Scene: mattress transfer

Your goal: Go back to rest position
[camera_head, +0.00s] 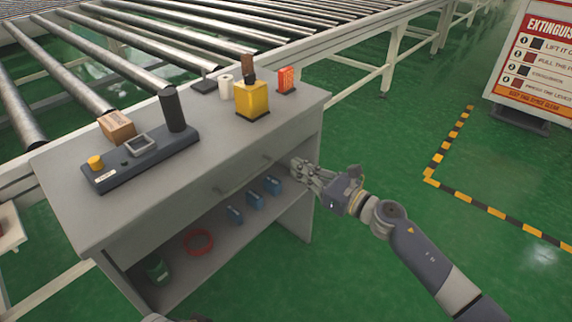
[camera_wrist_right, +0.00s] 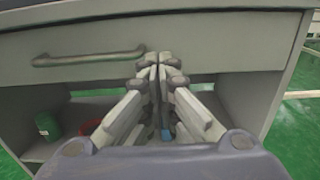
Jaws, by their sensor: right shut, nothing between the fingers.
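My right gripper (camera_head: 301,170) is at the front of the grey cabinet (camera_head: 245,152), near the right end of its drawer front. In the right wrist view my right gripper (camera_wrist_right: 158,62) has its fingers together with nothing between them. It faces the drawer front (camera_wrist_right: 215,50), to the right of a drawer handle (camera_wrist_right: 88,58). I cannot tell whether the fingertips touch the drawer front. My left gripper is not clearly visible; only a small dark and pale part shows at the bottom edge of the head view.
On the cabinet top are a control box (camera_head: 143,158), a cardboard box (camera_head: 117,127), a yellow container (camera_head: 252,100) and a red box (camera_head: 286,79). The shelf below holds several blue items (camera_head: 254,200), a red ring (camera_head: 199,242) and a green can (camera_head: 158,270). A roller conveyor (camera_head: 100,55) stands behind. Green floor lies free at right.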

